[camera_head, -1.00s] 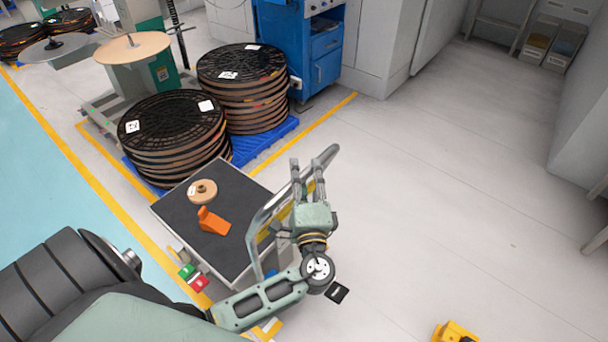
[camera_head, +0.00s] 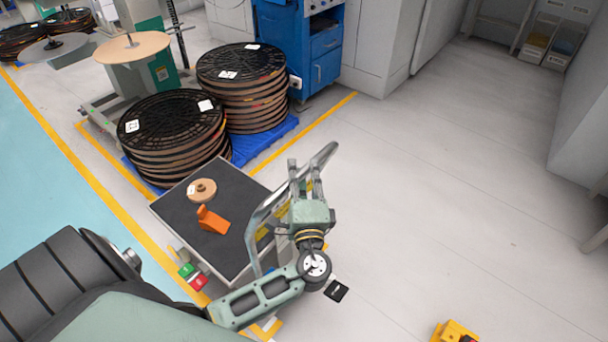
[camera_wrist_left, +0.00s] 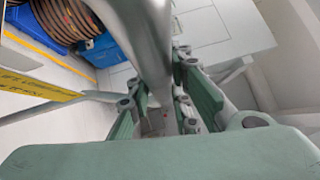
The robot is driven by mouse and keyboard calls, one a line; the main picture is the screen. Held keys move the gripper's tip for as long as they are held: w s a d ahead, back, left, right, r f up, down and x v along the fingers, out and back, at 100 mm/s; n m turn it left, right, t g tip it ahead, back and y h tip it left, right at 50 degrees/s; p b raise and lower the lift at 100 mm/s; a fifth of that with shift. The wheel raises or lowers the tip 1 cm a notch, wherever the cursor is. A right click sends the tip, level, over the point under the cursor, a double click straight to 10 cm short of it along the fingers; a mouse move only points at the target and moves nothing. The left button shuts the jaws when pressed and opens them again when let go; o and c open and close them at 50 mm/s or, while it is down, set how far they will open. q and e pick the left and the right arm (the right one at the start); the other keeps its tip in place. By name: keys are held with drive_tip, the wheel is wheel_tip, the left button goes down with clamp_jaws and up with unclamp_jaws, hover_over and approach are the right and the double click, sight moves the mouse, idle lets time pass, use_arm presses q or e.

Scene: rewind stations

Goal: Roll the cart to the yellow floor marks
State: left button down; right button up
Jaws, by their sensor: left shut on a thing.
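The cart (camera_head: 238,258) has a dark flat top and a bent metal push handle (camera_head: 262,218) on its right side. A small tan spool (camera_head: 202,190) and an orange tape dispenser-like piece (camera_head: 213,221) lie on its top. My left gripper (camera_head: 304,178) is shut on the handle's upper bar. In the left wrist view the handle bar (camera_wrist_left: 145,40) runs between the fingers (camera_wrist_left: 165,110). Yellow floor marks (camera_head: 268,328) show in part under my left arm, close to the cart's near end. My right gripper is not in view.
Stacks of black-topped reels (camera_head: 172,128) stand on blue pallets (camera_head: 270,140) just beyond the cart. A blue cabinet (camera_head: 325,60) stands behind them. A yellow object (camera_head: 455,332) is at the bottom edge. The floor (camera_head: 440,200) to the right is clear.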

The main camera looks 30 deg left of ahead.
use_arm(q)
drive_tip(key=a, duration=0.2)
drive_tip(key=shift+w+a+f, duration=0.1)
drive_tip(key=shift+a, duration=0.2)
drive_tip(key=c, duration=1.9)
unclamp_jaws()
drive_tip(key=o, duration=0.3)
drive_tip(key=shift+d, duration=0.35)
drive_tip(key=v, duration=1.2)
